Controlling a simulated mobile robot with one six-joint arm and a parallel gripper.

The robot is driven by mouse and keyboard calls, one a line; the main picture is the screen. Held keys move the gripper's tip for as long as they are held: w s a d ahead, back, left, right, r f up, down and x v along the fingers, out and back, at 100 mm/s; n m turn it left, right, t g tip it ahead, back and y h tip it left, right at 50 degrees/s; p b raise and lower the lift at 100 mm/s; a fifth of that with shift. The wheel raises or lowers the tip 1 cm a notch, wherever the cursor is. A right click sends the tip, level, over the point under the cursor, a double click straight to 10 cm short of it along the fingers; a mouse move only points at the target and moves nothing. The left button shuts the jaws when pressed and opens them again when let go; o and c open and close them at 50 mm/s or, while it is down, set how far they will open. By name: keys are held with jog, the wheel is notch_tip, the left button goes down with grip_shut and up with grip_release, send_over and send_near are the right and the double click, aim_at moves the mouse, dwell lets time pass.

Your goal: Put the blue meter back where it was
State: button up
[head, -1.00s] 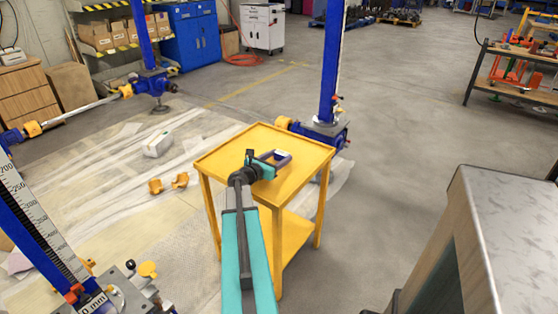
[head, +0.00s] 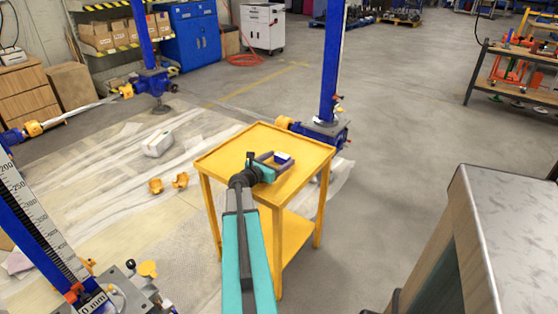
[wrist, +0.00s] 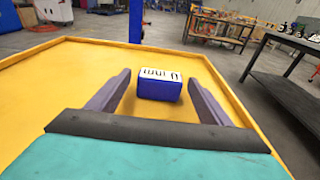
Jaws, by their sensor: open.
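The blue meter (wrist: 160,85) is a small box with a white marked face on top. It sits on the top of the yellow cart, and in the head view it is a small blue and white block (head: 284,158). My gripper (wrist: 157,88) is open, with its two grey fingers apart on either side of the meter's near part. In the head view my gripper (head: 274,159) is low over the cart top.
The yellow cart (head: 232,150) has a raised rim and a lower shelf. Blue screw jacks (head: 325,130) stand behind it and at the left. A grey-topped bench (head: 510,215) is at the right.

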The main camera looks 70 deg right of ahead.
jog(key=shift+r, duration=0.1)
jog(key=shift+r, duration=0.1)
jog(key=v, duration=1.2)
dwell(0.8)
